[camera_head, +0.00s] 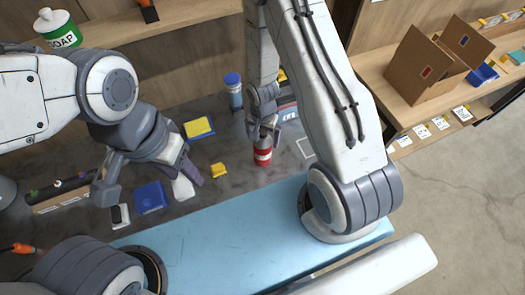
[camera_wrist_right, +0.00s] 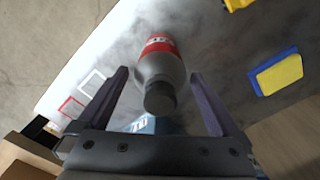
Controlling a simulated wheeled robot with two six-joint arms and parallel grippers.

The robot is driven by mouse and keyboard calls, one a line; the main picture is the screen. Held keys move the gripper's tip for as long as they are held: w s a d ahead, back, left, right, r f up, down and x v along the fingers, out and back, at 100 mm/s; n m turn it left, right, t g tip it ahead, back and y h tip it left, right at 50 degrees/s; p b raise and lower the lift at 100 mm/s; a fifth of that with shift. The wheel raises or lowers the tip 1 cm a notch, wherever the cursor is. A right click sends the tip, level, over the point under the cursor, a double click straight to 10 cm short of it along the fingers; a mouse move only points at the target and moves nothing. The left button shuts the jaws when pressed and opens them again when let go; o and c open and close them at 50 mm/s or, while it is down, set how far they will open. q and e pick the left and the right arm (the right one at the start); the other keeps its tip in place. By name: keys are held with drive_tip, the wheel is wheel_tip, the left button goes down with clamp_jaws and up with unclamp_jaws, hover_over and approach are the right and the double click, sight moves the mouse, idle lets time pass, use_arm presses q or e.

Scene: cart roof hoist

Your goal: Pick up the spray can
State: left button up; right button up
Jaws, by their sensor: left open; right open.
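The spray can (camera_head: 263,155) is red and white with a grey upper part, and stands on the dark grey surface in the head view. My right gripper (camera_head: 263,138) is above its top, pointing down. In the right wrist view the can (camera_wrist_right: 160,62) shows its dark cap and red band between the two open fingers of my right gripper (camera_wrist_right: 165,92); I cannot tell whether they touch it. My left gripper (camera_head: 150,188) is open over the left part of the surface, near a white object (camera_head: 183,188).
A cardboard box (camera_head: 425,65) is on the right shelf. A soap container (camera_head: 58,30) stands at upper left.

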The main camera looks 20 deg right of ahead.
clamp_jaws()
drive_tip(key=shift+r, duration=0.1)
drive_tip(key=shift+r, duration=0.1)
